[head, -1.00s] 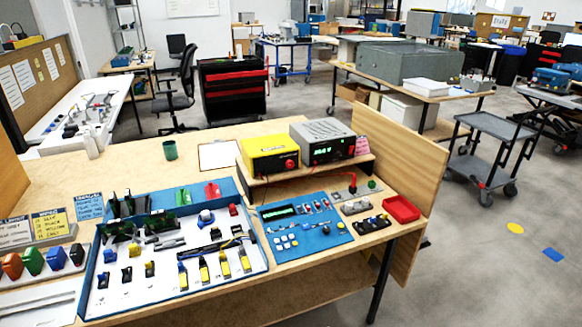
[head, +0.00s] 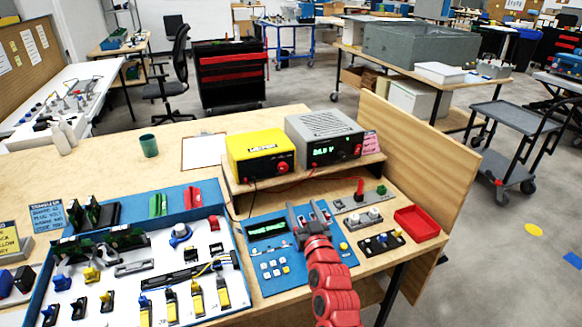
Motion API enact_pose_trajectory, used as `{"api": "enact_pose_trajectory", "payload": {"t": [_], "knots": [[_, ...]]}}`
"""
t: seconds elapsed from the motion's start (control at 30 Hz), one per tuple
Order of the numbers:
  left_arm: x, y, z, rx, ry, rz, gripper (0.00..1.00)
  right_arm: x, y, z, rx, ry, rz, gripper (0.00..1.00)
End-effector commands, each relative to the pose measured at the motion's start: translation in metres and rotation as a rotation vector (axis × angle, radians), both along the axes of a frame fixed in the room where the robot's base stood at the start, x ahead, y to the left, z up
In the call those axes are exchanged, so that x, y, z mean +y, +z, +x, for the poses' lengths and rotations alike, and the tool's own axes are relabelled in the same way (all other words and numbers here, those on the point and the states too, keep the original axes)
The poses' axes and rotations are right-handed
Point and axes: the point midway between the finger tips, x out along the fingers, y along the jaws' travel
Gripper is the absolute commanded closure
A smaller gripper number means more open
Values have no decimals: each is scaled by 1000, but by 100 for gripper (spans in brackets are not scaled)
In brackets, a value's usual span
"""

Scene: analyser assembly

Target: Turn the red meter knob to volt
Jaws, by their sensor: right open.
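The yellow meter box (head: 262,156) stands on the wooden riser at the back of the bench. Its red knob (head: 283,167) is at the lower right of its front face; its pointer setting is too small to read. My right gripper (head: 308,213) is open and appears empty. Its red arm comes up from the bottom edge, and it is over the blue panel, in front of and below the meter, apart from the knob. The arm hides part of the panel. My left gripper is not in view.
A grey power supply (head: 325,138) with a lit display stands right of the meter. The blue panel (head: 258,292) lies in front of the riser (head: 240,187). A red tray (head: 417,222) is at right, and a parts tray with clips and boards at left. Red and black leads run near the riser.

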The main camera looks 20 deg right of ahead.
Motion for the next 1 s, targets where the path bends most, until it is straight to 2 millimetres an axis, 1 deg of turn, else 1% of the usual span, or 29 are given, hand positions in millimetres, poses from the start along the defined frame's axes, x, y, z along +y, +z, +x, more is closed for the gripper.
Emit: {"api": "enact_pose_trajectory", "payload": {"t": [0.17, 0.27, 0.33, 0.47, 0.53, 0.6, 1.0], "knots": [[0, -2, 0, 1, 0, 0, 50, 5, -4, 6, 55, 35, -1, 29], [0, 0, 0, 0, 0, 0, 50, 4, -4, 13, 59, 37, 0, 29], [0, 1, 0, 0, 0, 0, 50, 4, -3, 21, 58, 36, 0, 29], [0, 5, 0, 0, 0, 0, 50, 2, -1, 44, 54, 35, -1, 29], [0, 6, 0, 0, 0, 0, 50, 2, -4, 56, 60, 37, 1, 29], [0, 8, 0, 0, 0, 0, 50, 1, -1, 68, 55, 36, -2, 29], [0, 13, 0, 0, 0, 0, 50, -2, -4, 130, 56, 37, -1, 29]]}}
